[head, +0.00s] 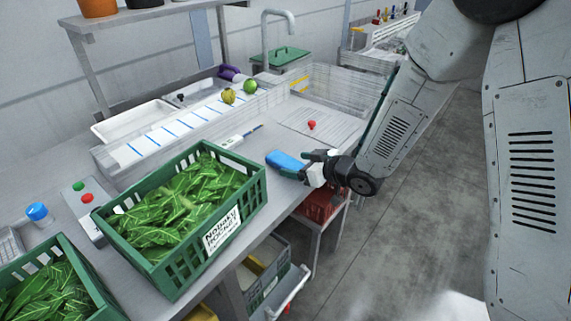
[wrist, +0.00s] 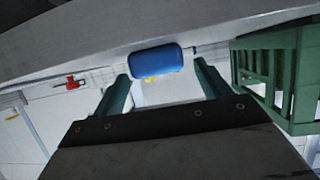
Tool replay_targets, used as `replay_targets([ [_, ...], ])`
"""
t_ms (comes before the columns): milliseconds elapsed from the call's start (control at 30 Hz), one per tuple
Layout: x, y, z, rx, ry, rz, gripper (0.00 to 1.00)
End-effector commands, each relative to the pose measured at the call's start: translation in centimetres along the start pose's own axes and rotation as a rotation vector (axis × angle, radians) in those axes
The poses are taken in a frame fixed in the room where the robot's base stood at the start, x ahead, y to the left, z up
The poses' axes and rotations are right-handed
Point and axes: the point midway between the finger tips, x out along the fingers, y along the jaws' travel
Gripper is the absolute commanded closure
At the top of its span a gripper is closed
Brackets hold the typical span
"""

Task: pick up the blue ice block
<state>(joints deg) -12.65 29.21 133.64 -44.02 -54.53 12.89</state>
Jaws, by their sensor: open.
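The blue ice block (head: 286,161) lies at the bench's right front in the head view, directly in front of my gripper (head: 303,165). In the wrist view the blue block (wrist: 156,61) sits between and just past the tips of my gripper's two green fingers (wrist: 160,78). The fingers are apart, with a gap in front of the palm. I cannot tell whether either finger touches the block.
A green crate of leafy greens (head: 123,226) stands left of the block; its slatted wall (wrist: 275,72) is close to the right finger in the wrist view. A thermometer-like probe (head: 240,137) and a red knob (head: 311,125) lie behind. A clear-walled basin (head: 340,92) stands farther back.

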Motion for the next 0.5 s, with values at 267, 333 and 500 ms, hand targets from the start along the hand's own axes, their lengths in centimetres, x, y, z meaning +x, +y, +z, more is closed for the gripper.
replay_targets([
  [267,3.5,-0.1,0.2,-0.002,-0.001,-0.001,0.25],
  [333,3.7,-0.1,0.2,-0.001,-0.001,0.000,0.25],
  [500,3.6,-0.1,0.1,-0.001,-0.001,0.001,0.25],
])
